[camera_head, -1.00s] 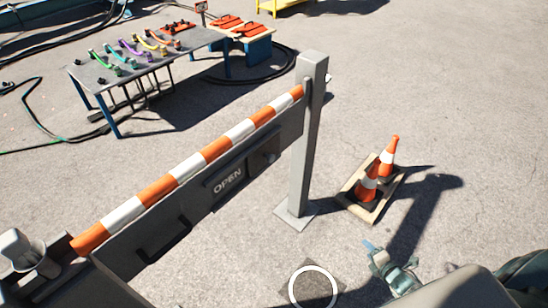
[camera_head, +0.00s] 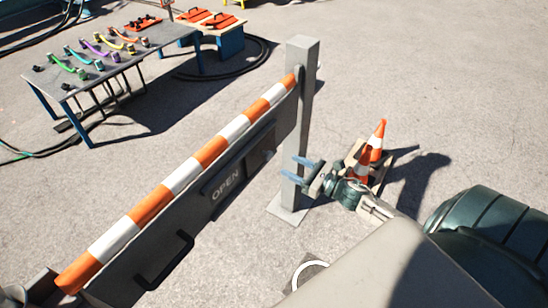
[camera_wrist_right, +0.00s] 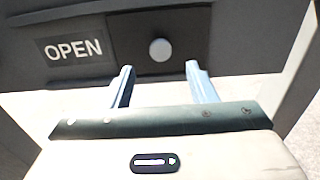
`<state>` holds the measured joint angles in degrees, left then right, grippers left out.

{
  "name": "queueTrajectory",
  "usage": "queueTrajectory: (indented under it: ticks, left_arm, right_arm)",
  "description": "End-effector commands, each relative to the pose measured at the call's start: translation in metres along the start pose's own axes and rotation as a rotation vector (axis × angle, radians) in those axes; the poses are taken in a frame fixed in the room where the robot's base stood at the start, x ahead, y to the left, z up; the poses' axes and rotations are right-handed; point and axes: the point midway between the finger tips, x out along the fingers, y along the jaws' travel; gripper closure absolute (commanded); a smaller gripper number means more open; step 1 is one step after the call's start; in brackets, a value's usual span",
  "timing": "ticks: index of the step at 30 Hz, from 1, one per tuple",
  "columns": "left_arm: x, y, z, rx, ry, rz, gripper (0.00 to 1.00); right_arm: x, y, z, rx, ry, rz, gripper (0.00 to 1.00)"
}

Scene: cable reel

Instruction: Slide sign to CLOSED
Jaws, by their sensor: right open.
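The sign on the grey barrier panel (camera_head: 160,250) reads OPEN (camera_head: 226,184); the lettering also shows at the upper left of the right wrist view (camera_wrist_right: 73,49). To its right is a dark sliding plate (camera_head: 262,160) with a round pale knob (camera_wrist_right: 160,50), which shows clearly in the wrist view. My right gripper (camera_head: 297,170) is open and empty, in front of the grey post near the plate. In the wrist view its two blue fingers (camera_wrist_right: 160,85) stand apart below the knob, one on either side of it. My left gripper is not in view.
An orange and white striped bar (camera_head: 183,174) runs along the barrier top to a grey post (camera_head: 300,110). Traffic cones (camera_head: 376,140) stand behind my right arm. A table (camera_head: 70,83) with coloured cables stands at the back left. A black handle (camera_head: 165,262) sits on the panel.

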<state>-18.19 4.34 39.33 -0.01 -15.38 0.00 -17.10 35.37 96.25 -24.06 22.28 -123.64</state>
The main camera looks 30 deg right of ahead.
Motion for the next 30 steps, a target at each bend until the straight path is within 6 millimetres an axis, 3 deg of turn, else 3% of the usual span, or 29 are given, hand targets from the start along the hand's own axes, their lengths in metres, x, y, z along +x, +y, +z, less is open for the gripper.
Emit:
queueTrajectory:
  ticks: [12,19,26,30]
  left_arm:
    - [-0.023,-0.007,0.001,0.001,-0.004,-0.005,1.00]
    - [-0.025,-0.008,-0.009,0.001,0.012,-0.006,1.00]
    - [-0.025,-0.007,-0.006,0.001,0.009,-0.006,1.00]
    - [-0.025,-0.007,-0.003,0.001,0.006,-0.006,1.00]
  right_arm:
    - [0.059,-0.001,0.003,0.004,0.000,-0.004,0.48]
    - [0.071,0.000,0.000,0.004,0.001,-0.001,0.48]
    - [0.071,0.000,0.000,0.003,0.002,-0.001,0.48]
    - [0.071,0.000,0.000,0.003,0.002,-0.001,0.74]
